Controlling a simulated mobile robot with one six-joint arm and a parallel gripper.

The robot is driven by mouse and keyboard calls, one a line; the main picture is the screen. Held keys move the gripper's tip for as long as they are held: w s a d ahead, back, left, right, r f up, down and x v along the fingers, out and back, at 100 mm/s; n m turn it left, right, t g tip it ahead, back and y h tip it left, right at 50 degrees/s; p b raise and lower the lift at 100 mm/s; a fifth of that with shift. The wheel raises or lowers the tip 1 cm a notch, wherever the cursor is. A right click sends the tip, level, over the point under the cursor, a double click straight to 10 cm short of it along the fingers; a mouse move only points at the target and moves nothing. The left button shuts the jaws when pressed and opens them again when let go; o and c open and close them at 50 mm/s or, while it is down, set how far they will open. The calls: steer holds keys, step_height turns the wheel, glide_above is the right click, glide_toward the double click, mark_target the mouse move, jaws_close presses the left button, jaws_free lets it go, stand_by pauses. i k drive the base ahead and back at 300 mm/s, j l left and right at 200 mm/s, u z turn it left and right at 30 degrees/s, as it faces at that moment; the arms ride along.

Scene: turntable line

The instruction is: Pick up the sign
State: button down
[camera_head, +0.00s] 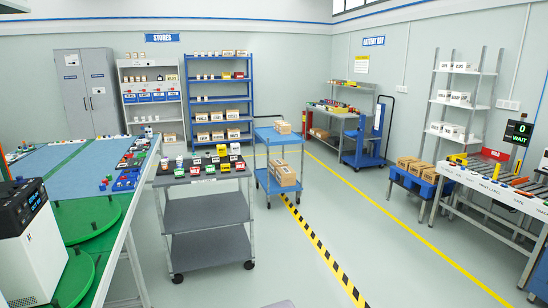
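Several signs show, and I cannot tell which one is meant. A blue "STORES" sign (162,37) is on the back wall above the cabinets. A blue "BATTERY BAY" sign (373,41) is on the right wall. A white and yellow notice (362,64) hangs on the wall above the rear workbench. A dark display (518,132) reading "0 WAIT" stands at the right. No loose sign is clear among the small items on the grey trolley. My gripper is not in view.
A grey three-shelf trolley (206,212) stands in front, bearing small coloured items. A blue cart (280,137) with boxes is behind it. A green-edged table (112,218) is at left, a roller bench (493,189) at right. Floor (390,250) between trolley and bench is open.

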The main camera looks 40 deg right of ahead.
mark_target(225, 168)
steer(key=i+l+z, duration=0.25)
steer(key=i+z, duration=0.2)
steer(key=i, duration=0.15)
steer(key=i+z, duration=0.4)
steer(key=i, duration=0.25)
